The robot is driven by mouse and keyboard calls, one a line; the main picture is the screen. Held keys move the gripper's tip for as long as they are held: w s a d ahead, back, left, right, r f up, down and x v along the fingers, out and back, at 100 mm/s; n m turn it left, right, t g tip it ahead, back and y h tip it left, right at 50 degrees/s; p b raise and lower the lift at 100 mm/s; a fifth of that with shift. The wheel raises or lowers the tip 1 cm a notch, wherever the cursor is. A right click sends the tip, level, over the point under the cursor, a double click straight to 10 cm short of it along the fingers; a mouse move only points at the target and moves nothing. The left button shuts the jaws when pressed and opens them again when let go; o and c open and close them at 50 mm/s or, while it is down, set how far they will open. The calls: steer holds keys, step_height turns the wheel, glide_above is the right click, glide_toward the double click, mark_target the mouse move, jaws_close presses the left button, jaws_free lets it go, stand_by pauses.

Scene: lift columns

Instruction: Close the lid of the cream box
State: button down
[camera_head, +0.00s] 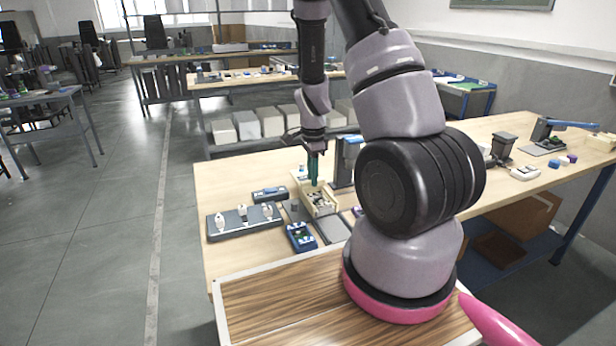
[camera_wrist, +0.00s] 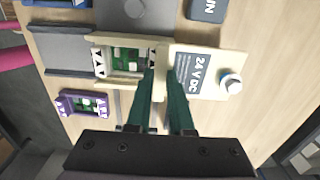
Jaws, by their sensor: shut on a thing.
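The cream box (camera_wrist: 97,66) is open in the wrist view, with a green circuit board and white toothed parts inside. Its lid (camera_wrist: 212,92) lies to the right of the opening and carries a grey "24 V DC" label and a pale round knob. My gripper (camera_wrist: 164,72) has its teal fingers at the lid's edge beside the opening, shut on the lid; the exact contact is partly hidden by the fingers. In the head view, my gripper (camera_head: 313,168) points down at the far end of the cream box (camera_head: 322,211) on the bench.
A grey panel with white switches (camera_head: 243,221) and a blue device (camera_head: 300,237) stand left of the box. A blue-and-grey upright device (camera_head: 343,163) stands close on the right. A purple-framed part (camera_wrist: 83,103) lies nearby. Bare bench shows at the left.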

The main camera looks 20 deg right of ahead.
steer(key=shift+s, duration=4.5)
steer(key=c, duration=0.8)
jaws_free()
steer(key=shift+c, duration=0.2)
step_height(320, 180, up, 6)
